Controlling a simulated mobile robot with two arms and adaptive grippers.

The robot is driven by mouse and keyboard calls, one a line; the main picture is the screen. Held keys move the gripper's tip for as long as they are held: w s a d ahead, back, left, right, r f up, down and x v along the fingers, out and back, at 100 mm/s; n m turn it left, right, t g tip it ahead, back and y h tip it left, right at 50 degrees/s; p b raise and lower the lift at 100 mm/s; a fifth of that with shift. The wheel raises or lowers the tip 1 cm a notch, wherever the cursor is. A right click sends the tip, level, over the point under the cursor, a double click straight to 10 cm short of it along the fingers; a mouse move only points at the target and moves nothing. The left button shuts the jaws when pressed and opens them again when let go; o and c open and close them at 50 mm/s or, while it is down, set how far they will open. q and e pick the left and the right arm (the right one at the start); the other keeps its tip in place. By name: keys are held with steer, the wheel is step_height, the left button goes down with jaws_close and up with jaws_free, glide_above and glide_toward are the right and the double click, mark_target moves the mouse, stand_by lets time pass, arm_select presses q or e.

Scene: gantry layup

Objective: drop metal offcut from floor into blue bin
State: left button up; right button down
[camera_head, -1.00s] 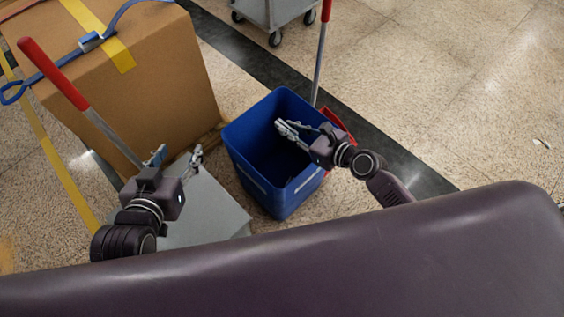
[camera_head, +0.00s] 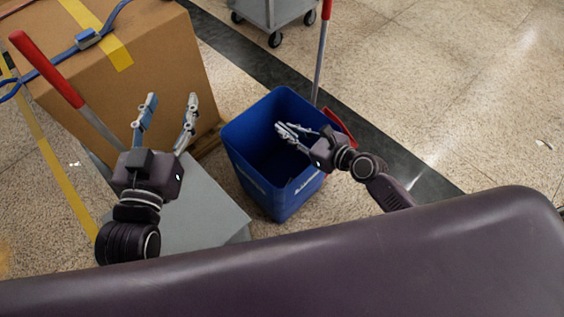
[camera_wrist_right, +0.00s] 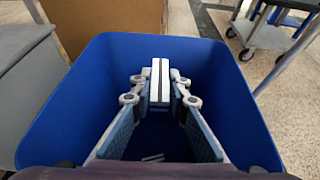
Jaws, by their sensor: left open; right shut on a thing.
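The blue bin (camera_head: 250,178) stands on the floor, its open top facing up; its inner wall fills much of the right wrist view (camera_wrist_right: 62,118). My right gripper (camera_head: 280,130) is over the bin's opening. In the right wrist view its fingertips (camera_wrist_right: 160,82) are closed together inside the rim's outline. It is shut on a small thin thing, taken to be the metal offcut, which the pads almost wholly hide. My left gripper (camera_head: 171,98) is open and empty, fingers spread, in front of the cardboard box.
The large cardboard box (camera_head: 165,75) stands behind my left gripper. A grey box-like surface (camera_head: 205,205) lies left of the bin. Red-handled tools stand by the box (camera_head: 48,70) and behind the bin (camera_head: 321,50). A cart (camera_head: 270,12) is at the back. Floor at right is mostly clear.

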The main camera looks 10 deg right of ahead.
steer(key=c, duration=1.8)
jaws_free()
steer(key=shift+o, duration=0.2)
steer(key=v, duration=1.2)
steer(key=shift+f, duration=0.1)
steer(key=shift+s, duration=0.1)
